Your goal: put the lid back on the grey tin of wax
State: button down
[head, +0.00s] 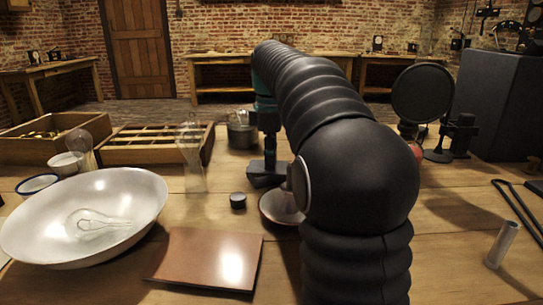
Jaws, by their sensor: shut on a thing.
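A grey metal tin (241,134) stands on the bench, behind and to the left of my gripper. Its top is small in the view, and I cannot tell for sure whether it is open. My gripper (269,164) points down over the middle of the bench, partly hidden by my own arm. It is shut on a dark, flat piece (262,181) low over the bench. This may be the lid, but its outline is unclear. I cannot tell whether it touches the bench or the saucer beside it.
A small dark cylinder (238,201) and a brownish saucer (271,212) are close to my gripper. A large white bowl (140,190) holds a glass bulb. A copper-brown plate (208,260) lies in front. A divided wooden tray (150,155) stands behind. My arm hides the centre right.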

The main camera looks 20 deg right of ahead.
jog(key=c, duration=0.6)
grip_release()
jog(key=shift+o, duration=0.2)
jog(key=shift+r+p, duration=0.55)
jog(key=shift+r, duration=2.95)
grip_shut()
